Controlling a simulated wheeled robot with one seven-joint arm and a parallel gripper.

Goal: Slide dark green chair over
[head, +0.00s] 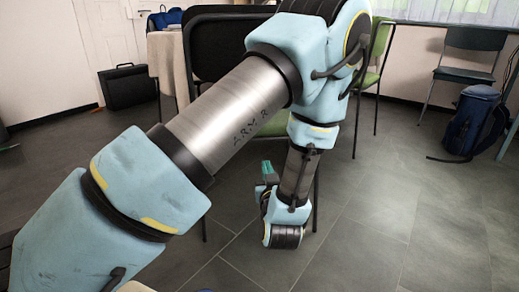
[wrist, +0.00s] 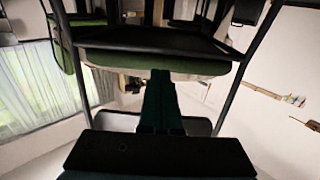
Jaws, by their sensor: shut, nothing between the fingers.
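A chair with a dark back (head: 215,45) stands behind my arm in the head view. Its seat and most of its frame are hidden by the arm. In the wrist view, a chair with a green seat (wrist: 195,66) and black frame fills the upper part, its legs running down both sides. I cannot tell for sure that this is the same chair. My gripper (head: 267,167) is low over the floor, in front of the dark-backed chair. In the wrist view my gripper (wrist: 161,74) is shut and empty, its tips overlapping the seat's edge; contact cannot be told.
A light green chair (head: 379,45) stands behind my arm. A dark chair (head: 468,58) is by the right wall, with a blue backpack (head: 472,122) beside it. A covered table (head: 167,58) and a black case (head: 128,87) are at the left.

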